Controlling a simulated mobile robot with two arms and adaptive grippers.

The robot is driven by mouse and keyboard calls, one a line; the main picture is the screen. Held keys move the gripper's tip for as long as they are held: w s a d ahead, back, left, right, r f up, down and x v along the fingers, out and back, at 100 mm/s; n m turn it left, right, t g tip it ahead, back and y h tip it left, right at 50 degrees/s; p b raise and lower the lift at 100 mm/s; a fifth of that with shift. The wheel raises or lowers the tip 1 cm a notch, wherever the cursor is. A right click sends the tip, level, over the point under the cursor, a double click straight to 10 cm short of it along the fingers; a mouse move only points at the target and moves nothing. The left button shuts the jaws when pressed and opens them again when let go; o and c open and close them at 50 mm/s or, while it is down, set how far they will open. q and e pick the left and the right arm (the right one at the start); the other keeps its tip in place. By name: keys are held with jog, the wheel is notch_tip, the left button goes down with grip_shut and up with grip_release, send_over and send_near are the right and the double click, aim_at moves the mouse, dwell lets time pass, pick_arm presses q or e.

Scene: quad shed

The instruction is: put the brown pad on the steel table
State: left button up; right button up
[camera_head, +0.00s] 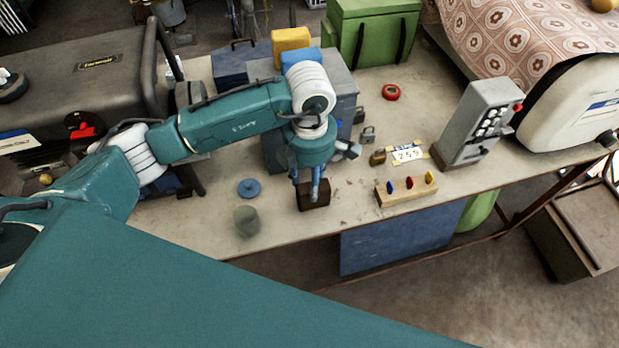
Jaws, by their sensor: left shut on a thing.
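The brown pad (315,199) shows as a small dark brown block near the middle of the view. My left gripper (311,191) points down and is shut on it; the fingers hide part of the pad. The pad is over the front part of a long pale worktop (345,215), and I cannot tell whether it touches the top. No other surface in view is clearly the steel table. My right gripper is not in view.
A greenish cup (247,221) and a blue lid (250,187) stand left of the pad. A grey cabinet (342,82) stands behind.

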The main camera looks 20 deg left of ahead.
pick_arm(q)
jog(key=o, duration=0.8)
jog(key=shift+f, duration=0.1)
jog(key=shift+c, duration=0.2)
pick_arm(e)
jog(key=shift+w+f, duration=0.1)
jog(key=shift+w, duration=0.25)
pick_arm(q)
jog(key=shift+r, duration=0.2)
jog(key=shift+w+r, duration=0.1)
jog(key=shift+r, duration=0.15)
notch_tip(320, 180, up, 11)
jog(key=b, duration=0.3)
jog(key=shift+r, duration=0.2)
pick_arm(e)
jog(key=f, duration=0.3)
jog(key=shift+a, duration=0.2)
pick_arm(q)
jog(key=shift+f, duration=0.1)
